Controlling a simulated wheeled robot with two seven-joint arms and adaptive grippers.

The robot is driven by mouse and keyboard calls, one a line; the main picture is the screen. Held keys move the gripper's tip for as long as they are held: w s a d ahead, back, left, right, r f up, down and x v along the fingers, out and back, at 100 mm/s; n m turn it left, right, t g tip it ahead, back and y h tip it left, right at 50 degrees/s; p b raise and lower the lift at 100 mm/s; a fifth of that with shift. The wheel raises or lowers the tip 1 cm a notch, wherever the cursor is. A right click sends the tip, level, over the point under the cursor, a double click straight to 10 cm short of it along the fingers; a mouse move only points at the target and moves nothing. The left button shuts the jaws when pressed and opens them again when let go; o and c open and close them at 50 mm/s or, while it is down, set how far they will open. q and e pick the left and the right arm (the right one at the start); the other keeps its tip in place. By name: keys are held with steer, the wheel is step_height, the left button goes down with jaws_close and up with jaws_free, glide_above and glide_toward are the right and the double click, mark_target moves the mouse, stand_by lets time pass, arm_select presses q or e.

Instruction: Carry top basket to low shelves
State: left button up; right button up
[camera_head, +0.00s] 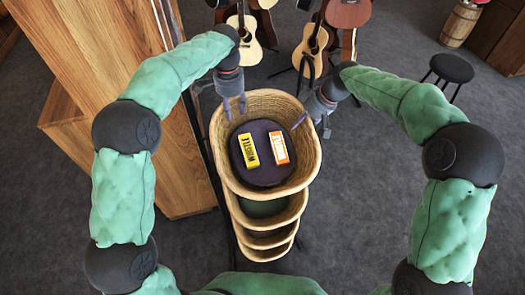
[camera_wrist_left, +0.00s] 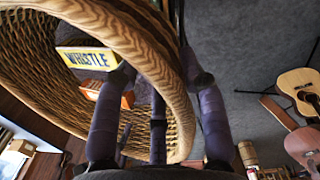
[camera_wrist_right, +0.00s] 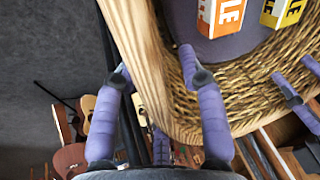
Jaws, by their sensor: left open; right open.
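The top basket (camera_head: 304,152), woven and tan with a dark purple lining, sits at the top of a tiered stack of baskets. Inside lie a yellow whistle box (camera_head: 248,150) and an orange box (camera_head: 278,148). My left gripper (camera_head: 235,104) is open at the far left rim; in the left wrist view its fingers (camera_wrist_left: 163,80) stand on either side of the rim (camera_wrist_left: 150,32). My right gripper (camera_head: 312,120) is open at the far right rim; in the right wrist view its fingers (camera_wrist_right: 155,65) straddle the rim (camera_wrist_right: 140,50). I cannot tell whether either touches. No low shelves are clearly identifiable.
Lower baskets (camera_head: 262,240) stand below the top one. A tall wooden cabinet (camera_head: 100,80) is close on the left. Guitars on stands (camera_head: 312,45) are behind. A black stool (camera_head: 452,68) and a barrel (camera_head: 459,24) are at the back right. Grey floor at right is open.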

arm_select(q)
steer(key=shift+f, duration=1.15)
arm_select(e)
steer(key=shift+x, duration=1.1)
arm_select(q)
jaws_close()
arm_select(e)
jaws_close()
